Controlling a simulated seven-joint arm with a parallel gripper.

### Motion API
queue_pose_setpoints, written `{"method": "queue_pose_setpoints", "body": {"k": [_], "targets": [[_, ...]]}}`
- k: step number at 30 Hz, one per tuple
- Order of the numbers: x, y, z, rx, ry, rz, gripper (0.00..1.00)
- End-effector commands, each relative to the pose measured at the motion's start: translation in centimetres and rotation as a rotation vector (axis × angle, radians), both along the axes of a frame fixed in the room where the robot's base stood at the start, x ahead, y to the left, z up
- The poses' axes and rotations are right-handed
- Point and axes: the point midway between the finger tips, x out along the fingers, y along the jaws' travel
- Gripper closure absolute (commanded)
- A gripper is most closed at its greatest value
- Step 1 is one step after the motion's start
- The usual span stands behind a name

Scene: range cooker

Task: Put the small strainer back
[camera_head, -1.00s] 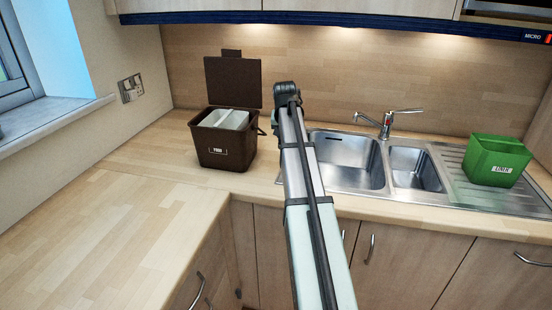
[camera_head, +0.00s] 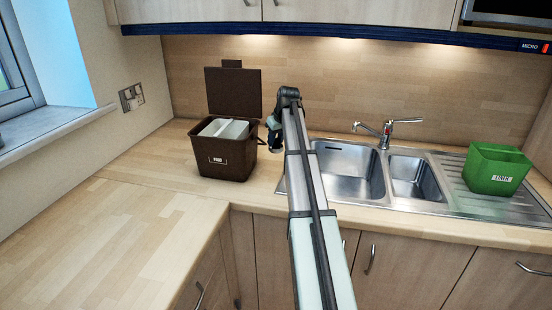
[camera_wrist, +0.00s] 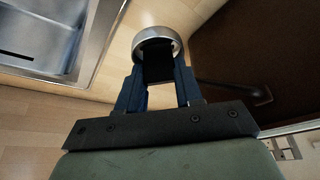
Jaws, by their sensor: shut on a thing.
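My gripper (camera_wrist: 158,82) is shut on the small strainer (camera_wrist: 157,32), a round silver piece with a bright rim and a dark middle, held at its fingertips in the wrist view. In the head view, my gripper (camera_head: 273,137) hangs over the counter between the brown bin and the sink, left of the large bowl. The strainer cannot be made out there. The steel sink (camera_head: 345,172) has a large left bowl and a smaller right bowl. In the wrist view the sink (camera_wrist: 82,45) lies at the upper left, apart from the strainer.
The brown bin (camera_head: 227,158), lid raised, stands close left of my gripper; its dark side (camera_wrist: 250,60) fills the wrist view's right. The tap (camera_head: 385,132) stands behind the bowls. A green caddy (camera_head: 494,170) sits on the drainer. The left counter (camera_head: 120,220) is clear.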

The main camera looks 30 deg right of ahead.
Motion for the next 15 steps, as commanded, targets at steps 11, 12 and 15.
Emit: {"method": "queue_pose_setpoints", "body": {"k": [11,12,15], "targets": [[0.0,0.0,-4.2,0.0,0.002,-0.001,0.94],[-0.1,0.0,-4.6,0.0,0.002,-0.001,0.94],[-0.1,0.0,-5.9,0.0,0.002,-0.001,0.94]]}}
